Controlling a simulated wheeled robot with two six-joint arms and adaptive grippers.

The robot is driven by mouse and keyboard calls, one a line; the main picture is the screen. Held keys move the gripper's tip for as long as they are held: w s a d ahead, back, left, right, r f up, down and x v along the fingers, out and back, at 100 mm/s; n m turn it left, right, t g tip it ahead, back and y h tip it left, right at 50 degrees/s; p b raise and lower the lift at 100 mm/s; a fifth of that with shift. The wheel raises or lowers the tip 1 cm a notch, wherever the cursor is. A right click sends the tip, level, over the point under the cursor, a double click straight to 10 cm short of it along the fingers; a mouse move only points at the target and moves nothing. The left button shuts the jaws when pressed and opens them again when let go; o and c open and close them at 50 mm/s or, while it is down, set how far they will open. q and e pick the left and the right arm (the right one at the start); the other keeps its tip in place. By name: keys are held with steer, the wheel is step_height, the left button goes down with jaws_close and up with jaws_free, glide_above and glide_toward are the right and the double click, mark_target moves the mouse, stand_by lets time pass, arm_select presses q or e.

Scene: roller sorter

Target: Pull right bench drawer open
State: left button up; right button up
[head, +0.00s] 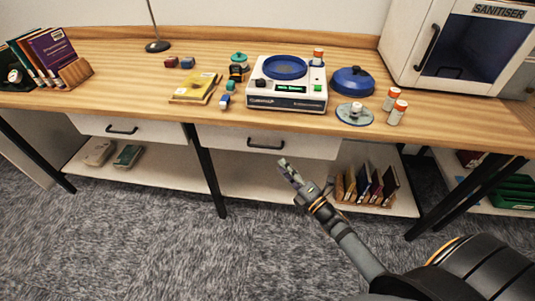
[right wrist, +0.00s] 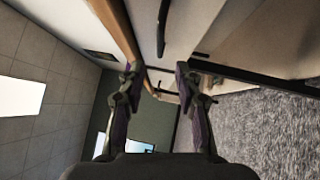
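The right bench drawer (head: 230,141) is a pale front under the wooden bench top, with a dark bar handle (head: 267,143). The drawer looks shut. My right gripper (head: 284,165) is in front of and just below the handle, apart from it. In the right wrist view the gripper (right wrist: 157,78) has its two fingers spread, with nothing between them. In that view the picture is turned on its side, and a dark handle (right wrist: 162,28) shows on the pale front, beyond the fingertips. My left gripper is not in view.
A left drawer (head: 90,124) is beside it, with a dark bench leg (head: 205,170) between. Books (head: 365,186) stand on the lower shelf. A white device (head: 287,95), a blue lid (head: 352,81) and small bottles crowd the bench top. Carpet in front is clear.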

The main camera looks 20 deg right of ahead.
mark_target(267, 150)
steer(key=p+x, duration=0.1)
steer(key=x, duration=0.9)
steer(key=shift+f, duration=0.1)
jaws_close()
